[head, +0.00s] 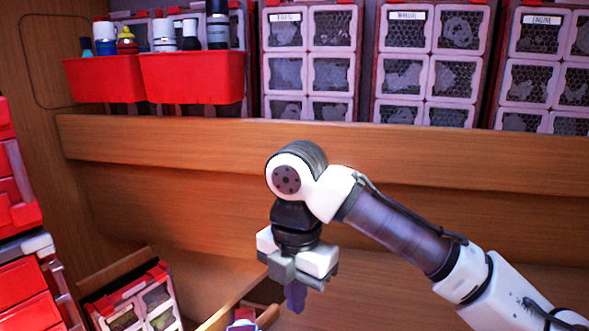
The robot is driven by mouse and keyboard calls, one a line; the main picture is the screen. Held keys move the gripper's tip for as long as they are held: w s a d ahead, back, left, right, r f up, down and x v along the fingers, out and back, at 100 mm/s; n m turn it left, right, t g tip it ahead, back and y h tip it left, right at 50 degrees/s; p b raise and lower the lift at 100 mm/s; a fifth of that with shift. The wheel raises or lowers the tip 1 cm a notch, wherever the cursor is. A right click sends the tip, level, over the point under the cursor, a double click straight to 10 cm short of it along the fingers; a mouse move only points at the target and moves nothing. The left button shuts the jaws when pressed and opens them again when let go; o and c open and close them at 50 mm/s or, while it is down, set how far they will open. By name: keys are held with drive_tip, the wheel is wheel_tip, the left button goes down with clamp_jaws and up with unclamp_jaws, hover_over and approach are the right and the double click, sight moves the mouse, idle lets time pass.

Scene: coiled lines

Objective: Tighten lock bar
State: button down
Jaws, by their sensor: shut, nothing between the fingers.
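My gripper (295,297) hangs fingers-down from my arm, just right of the picture's bottom middle. Its fingers are together and hold nothing. It is in front of the wooden wall, above a small opening at the bottom. I cannot clearly make out a lock bar. A grey-white bar-like piece (28,247) crosses the red cases at the left edge, but I cannot tell whether it is the lock bar. The gripper is well to the right of it and apart from it.
Red cases (22,290) stand at the left. A mesh-fronted box (140,305) sits low left.

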drive_tip(key=shift+f+b, duration=2.55)
drive_tip(key=shift+f, duration=1)
drive_tip(key=shift+s+a+p, duration=0.35)
drive_tip(key=shift+s+p, duration=0.1)
drive_tip(key=shift+s, duration=0.05)
drive_tip(key=shift+s+d+p, duration=0.15)
drive_tip(key=shift+d+p, duration=0.05)
drive_tip(key=shift+p, duration=1.9)
